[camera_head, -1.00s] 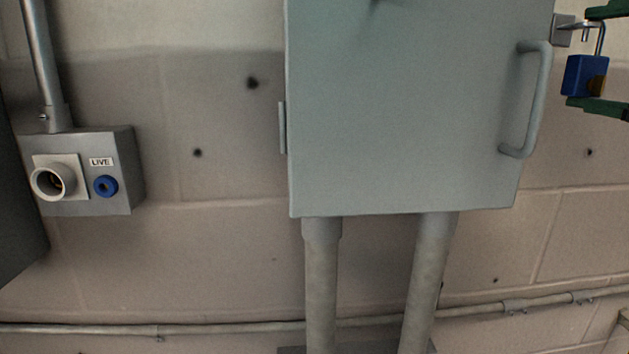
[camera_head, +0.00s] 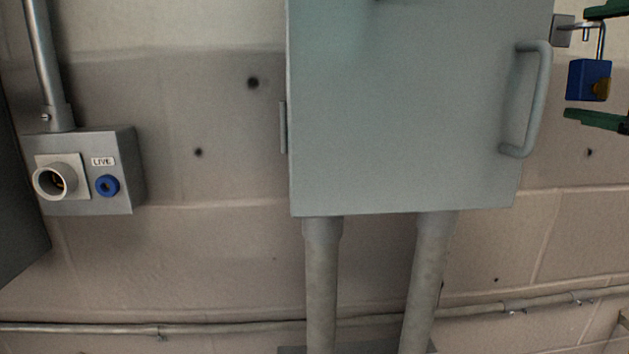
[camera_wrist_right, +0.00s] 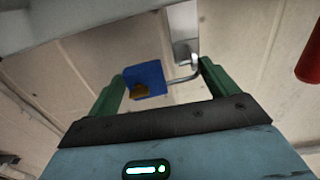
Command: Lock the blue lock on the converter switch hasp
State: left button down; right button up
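The blue lock (camera_head: 588,80) hangs by its metal shackle from a bent hook (camera_head: 583,27) on a small wall plate (camera_head: 562,31), right of the grey cabinet. A brassy part shows on its lower face. My right gripper (camera_head: 606,66) is open, one finger above the lock and one below, with a gap under the lock. In the right wrist view the lock (camera_wrist_right: 145,80) sits between the spread green fingers (camera_wrist_right: 162,87), nearer the left one; the hook (camera_wrist_right: 184,77) is beside it. I cannot tell whether the shackle is closed. No hasp is clearly recognisable. My left gripper is out of view.
The grey cabinet (camera_head: 410,110) with a bar handle (camera_head: 535,100) stands close left of the lock. A small box (camera_head: 125,170) labelled LIVE is at the left. Pipes (camera_head: 428,270) run below the cabinet. A red cylinder (camera_wrist_right: 309,58) shows at the wrist view's right edge.

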jog(key=shift+o, duration=0.9)
jog(key=shift+w+r, duration=0.1)
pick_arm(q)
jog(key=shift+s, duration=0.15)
pick_arm(e)
jog(key=shift+s+d+r, duration=0.15)
jog(key=shift+s, duration=0.9)
jog(key=shift+s+p, duration=0.3)
jog(key=shift+s, duration=0.9)
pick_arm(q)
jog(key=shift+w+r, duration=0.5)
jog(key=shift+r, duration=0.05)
pick_arm(e)
jog(key=s, duration=0.2)
jog(key=shift+s+d, duration=0.2)
jog(key=shift+s, duration=0.15)
